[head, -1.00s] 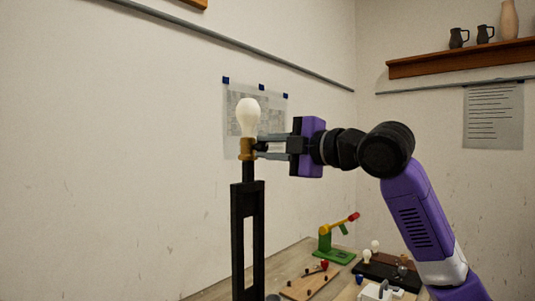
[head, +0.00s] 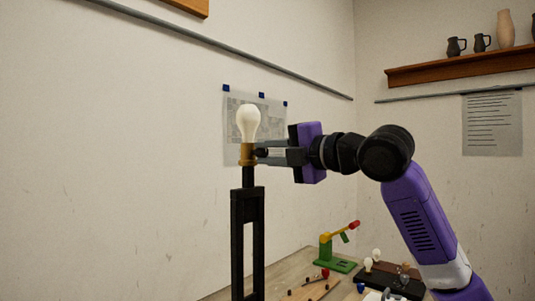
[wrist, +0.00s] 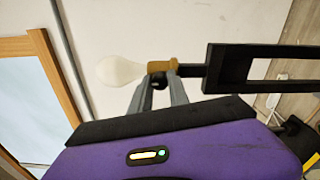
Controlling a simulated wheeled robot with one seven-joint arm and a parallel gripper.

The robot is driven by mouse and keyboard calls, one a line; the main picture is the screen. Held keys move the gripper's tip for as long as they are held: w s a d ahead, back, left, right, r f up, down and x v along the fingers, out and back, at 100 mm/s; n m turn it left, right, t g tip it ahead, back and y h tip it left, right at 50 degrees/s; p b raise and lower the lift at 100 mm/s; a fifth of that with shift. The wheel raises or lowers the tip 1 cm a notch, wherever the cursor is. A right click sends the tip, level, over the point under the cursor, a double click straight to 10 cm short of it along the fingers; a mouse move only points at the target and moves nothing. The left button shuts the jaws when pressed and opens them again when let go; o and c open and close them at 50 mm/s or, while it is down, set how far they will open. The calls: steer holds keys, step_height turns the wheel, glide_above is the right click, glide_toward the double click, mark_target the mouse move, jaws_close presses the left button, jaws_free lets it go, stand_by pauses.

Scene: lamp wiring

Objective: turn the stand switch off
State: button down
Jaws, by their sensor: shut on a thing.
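The stand (head: 236,240) is a tall black upright frame with a brass socket (head: 247,155) on top. A white bulb (head: 248,122) sits upright in the socket. The stand switch (wrist: 159,83) is a small dark knob on the side of the socket, partly hidden by the fingers. My gripper (head: 262,153) reaches in from the right, level with the socket, and is shut on the switch. In the wrist view its two grey fingertips (wrist: 158,88) lie either side of the dark knob, close to the socket. I cannot tell whether the bulb is lit.
A wooden table (head: 300,264) below holds a green, yellow and red device (head: 338,246), a dark board (head: 385,275) and small bulbs. A paper sheet (head: 232,140) hangs on the wall behind the stand. A shelf (head: 450,68) with mugs is at the upper right.

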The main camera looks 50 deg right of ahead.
steer(key=shift+f, duration=0.1)
steer(key=c, duration=1.3)
jaws_free()
steer(key=shift+o, duration=0.2)
steer(key=shift+s, duration=0.1)
steer(key=s, duration=0.7)
steer(key=shift+s+b, duration=0.3)
steer(key=shift+b, duration=0.1)
steer(key=shift+d, duration=0.1)
